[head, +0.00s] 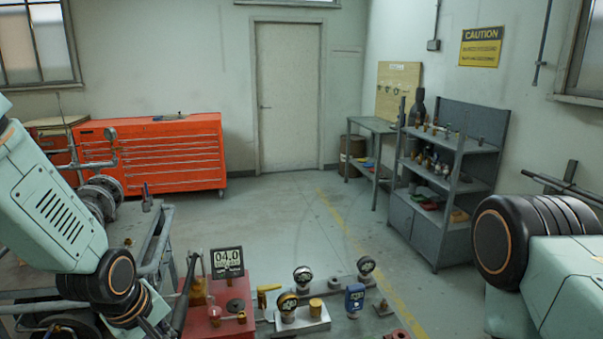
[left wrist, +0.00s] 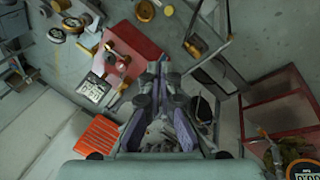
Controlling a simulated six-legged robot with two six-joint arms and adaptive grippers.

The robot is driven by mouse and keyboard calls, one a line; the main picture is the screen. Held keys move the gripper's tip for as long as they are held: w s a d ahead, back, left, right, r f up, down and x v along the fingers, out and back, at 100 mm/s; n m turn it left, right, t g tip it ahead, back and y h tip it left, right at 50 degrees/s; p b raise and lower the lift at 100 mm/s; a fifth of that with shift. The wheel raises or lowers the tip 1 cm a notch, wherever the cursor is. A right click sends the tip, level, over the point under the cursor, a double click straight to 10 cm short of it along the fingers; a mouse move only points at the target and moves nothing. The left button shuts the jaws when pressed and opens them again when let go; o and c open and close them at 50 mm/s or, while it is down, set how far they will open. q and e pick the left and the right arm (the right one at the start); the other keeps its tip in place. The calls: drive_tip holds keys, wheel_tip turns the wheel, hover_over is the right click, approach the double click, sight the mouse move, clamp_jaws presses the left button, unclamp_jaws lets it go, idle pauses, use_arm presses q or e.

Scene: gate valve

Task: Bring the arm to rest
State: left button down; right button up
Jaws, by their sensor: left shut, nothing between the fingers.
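My left arm comes in from the left in the head view, bent downward, with its lower end near the bottom edge. In the left wrist view my left gripper (left wrist: 163,68) is shut and empty, its dark fingers together above a grey floor area beside the red block. A flanged pipe assembly with a gauge (head: 103,190) stands on a grey bench at the left of the head view, partly hidden by my arm. My right arm shows at the right edge of the head view; its gripper is out of view.
A red block (head: 213,321) with a digital display (head: 227,262) and several gauges stand on a low table at bottom centre. An orange tool cabinet (head: 170,157) is at the back left. A grey shelf (head: 446,184) stands right. The mid floor is clear.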

use_arm(q)
drive_tip(key=s+d+f+m+b, duration=0.1)
drive_tip(key=s+f+m+b, duration=0.45)
drive_tip(key=f, duration=0.75)
drive_tip(key=s+f+m+b, duration=0.4)
drive_tip(key=s+f+b, duration=0.3)
drive_tip(key=f, duration=0.6)
drive_tip(key=s+f+g+y+b, duration=0.1)
drive_tip(key=s+f+g+b, duration=0.2)
drive_tip(key=s+f+b, duration=0.7)
drive_tip(key=s+f, duration=0.7)
drive_tip(key=shift+d+g, duration=0.25)
drive_tip(key=shift+g, duration=0.15)
